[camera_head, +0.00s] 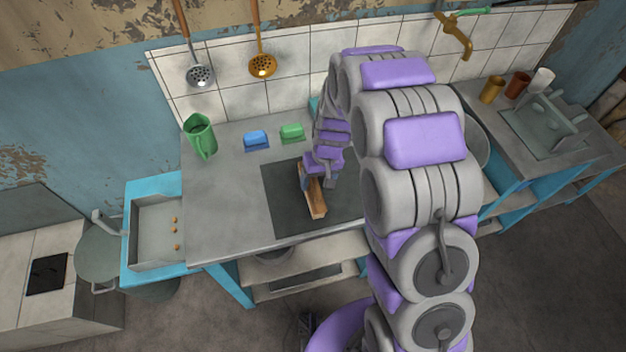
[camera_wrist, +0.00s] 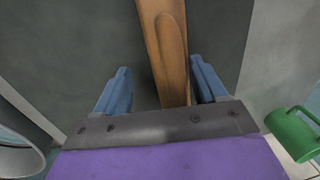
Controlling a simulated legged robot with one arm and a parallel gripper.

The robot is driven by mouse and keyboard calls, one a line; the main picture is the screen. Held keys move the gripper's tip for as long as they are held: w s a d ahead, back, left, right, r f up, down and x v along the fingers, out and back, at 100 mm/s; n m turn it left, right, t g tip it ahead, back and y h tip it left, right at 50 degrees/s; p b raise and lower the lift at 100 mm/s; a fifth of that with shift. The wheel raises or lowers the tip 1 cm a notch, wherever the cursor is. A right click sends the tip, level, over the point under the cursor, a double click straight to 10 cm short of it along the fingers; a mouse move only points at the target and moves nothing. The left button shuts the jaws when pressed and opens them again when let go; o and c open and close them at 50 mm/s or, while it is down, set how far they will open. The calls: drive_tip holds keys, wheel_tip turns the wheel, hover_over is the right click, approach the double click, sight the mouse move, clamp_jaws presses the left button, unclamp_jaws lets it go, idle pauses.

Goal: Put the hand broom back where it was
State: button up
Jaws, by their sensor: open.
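The hand broom (camera_head: 317,204) lies on the dark mat on the grey counter, its wooden part pointing toward the counter's front edge. Its bristles cannot be made out. In the wrist view the wooden handle (camera_wrist: 168,38) runs between the two blue fingers. My gripper (camera_head: 309,184) is over the broom, and it also shows in the wrist view (camera_wrist: 158,72). The fingers are open, one on each side of the handle, with a visible gap at the left finger. My arm and gripper hide the broom's far end.
The dark mat (camera_head: 282,205) surrounds the broom. A green jug (camera_head: 200,137), a blue item (camera_head: 256,139) and a green item (camera_head: 292,131) stand behind. The counter's left front is clear.

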wheel_tip(320, 180, up, 11)
drive_tip(key=p, duration=0.2)
drive_tip(key=s+d+r, duration=0.6)
drive_tip(key=d+r, duration=0.1)
drive_tip(key=d, duration=0.1)
drive_tip(key=s+d+r+m, duration=0.1)
drive_tip(key=s+d+r, duration=0.1)
drive_tip(key=s, duration=0.6)
drive_tip(key=s+d+r+m+g+h, duration=0.1)
drive_tip(key=s+d+r, duration=0.1)
drive_tip(key=s, duration=0.7)
drive_tip(key=s+d+r+m, duration=0.1)
drive_tip(key=s+d+r, duration=0.2)
drive_tip(key=s, duration=0.6)
drive_tip(key=shift+s+r+h, duration=0.15)
drive_tip(key=shift+r+h, duration=0.05)
drive_tip(key=shift+h, duration=0.1)
